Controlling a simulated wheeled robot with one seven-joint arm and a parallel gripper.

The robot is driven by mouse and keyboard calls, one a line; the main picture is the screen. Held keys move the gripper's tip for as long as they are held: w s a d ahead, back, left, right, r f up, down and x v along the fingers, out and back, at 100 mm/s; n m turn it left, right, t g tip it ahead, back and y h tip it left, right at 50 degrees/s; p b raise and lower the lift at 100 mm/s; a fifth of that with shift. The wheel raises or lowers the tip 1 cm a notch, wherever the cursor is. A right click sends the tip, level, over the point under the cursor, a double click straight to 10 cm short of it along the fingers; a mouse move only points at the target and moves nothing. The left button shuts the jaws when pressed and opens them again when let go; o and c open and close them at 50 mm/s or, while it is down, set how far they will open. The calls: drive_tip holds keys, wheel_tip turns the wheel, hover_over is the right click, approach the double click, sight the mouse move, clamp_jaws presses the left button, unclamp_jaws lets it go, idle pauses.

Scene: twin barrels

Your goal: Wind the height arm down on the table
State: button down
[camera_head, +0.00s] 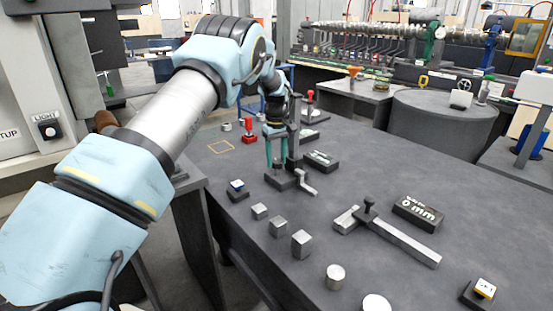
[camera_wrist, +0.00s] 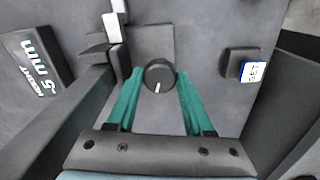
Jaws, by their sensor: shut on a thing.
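The height gauge has a dark upright column (camera_head: 294,140) on a dark base, with a pale metal height arm (camera_head: 306,184) bent out at its low end. The height arm also shows at the top of the wrist view (camera_wrist: 113,28). A round black knob (camera_wrist: 159,75) with a white mark sits beside the column. My gripper (camera_wrist: 159,80), with teal fingers, is shut on the knob, one finger on each side. In the head view my gripper (camera_head: 277,165) points down next to the column. I cannot tell if the height arm touches the table.
A height display (camera_wrist: 36,66) reading about .5 mm lies left of the column. A SET button (camera_wrist: 252,71) is at right. Several metal blocks (camera_head: 301,244), a sliding width gauge (camera_head: 392,237) and its 0 mm display (camera_head: 418,212) are on the dark table (camera_head: 350,180).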

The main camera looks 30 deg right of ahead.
idle(0.3)
drive_tip(key=shift+c, duration=1.4)
unclamp_jaws()
